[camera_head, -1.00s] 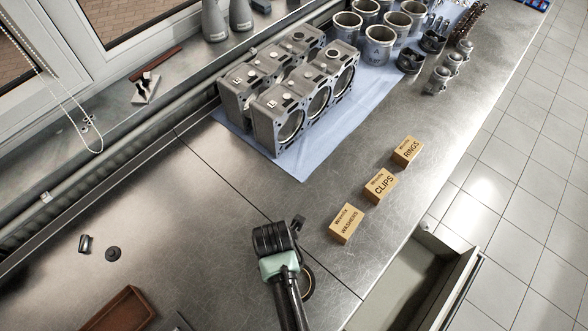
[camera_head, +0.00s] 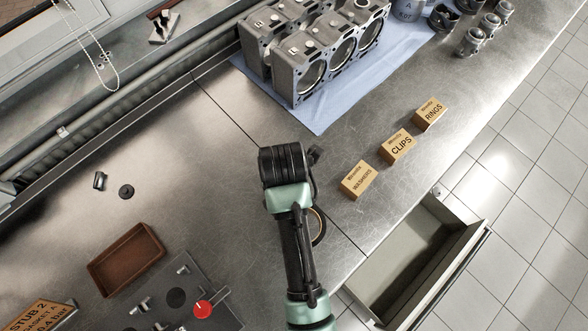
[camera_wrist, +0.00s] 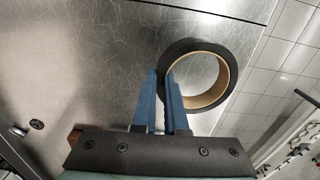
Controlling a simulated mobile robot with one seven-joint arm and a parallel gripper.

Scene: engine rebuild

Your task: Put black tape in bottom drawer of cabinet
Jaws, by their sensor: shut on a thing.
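The black tape (camera_wrist: 225,60) is a black ring with a tan inner core in the wrist view, over the steel bench top. My gripper (camera_wrist: 163,77) has its blue fingers at the ring's left wall and is shut on it. Whether the tape touches the bench is unclear. In the head view only an edge of the tape (camera_head: 320,228) shows beside my arm, which hides the rest and the fingers. A drawer (camera_head: 462,262) stands open below the bench's front edge and looks empty. Which level it belongs to cannot be told; the cabinet body is hidden under the bench.
Small boxes marked washers (camera_head: 359,181), clips (camera_head: 396,146) and rings (camera_head: 430,113) stand right of my arm. Engine blocks (camera_head: 315,50) sit on blue cloth behind. A brown tray (camera_head: 127,259) and a plate with a red knob (camera_head: 203,308) lie at lower left. Tiled floor is clear.

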